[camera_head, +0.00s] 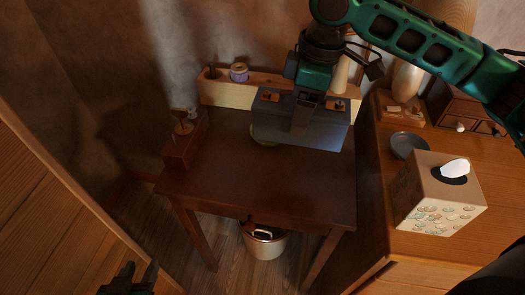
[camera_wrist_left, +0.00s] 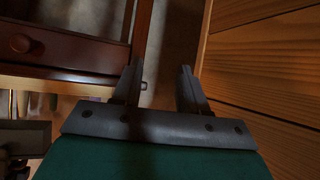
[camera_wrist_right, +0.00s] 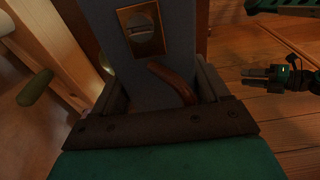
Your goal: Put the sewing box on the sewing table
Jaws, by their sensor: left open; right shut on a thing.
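The sewing box (camera_head: 325,129) is blue-grey with brass latches. My right gripper (camera_head: 304,108) is shut on it, over the back right part of the dark brown sewing table (camera_head: 255,180). I cannot tell whether the box touches the tabletop. In the right wrist view the box (camera_wrist_right: 165,70) fills the space between the fingers, with a brown handle and a brass latch showing. My left gripper (camera_head: 129,279) is open and empty, low at the bottom left. The left wrist view shows its fingers (camera_wrist_left: 158,88) apart.
A greenish round item (camera_head: 262,136) on the table is partly hidden by the box. A small wooden box (camera_head: 184,146) stands at the table's left edge. A tissue box (camera_head: 440,195) stands on the right cabinet. A white bin (camera_head: 264,243) is below. The table's front is clear.

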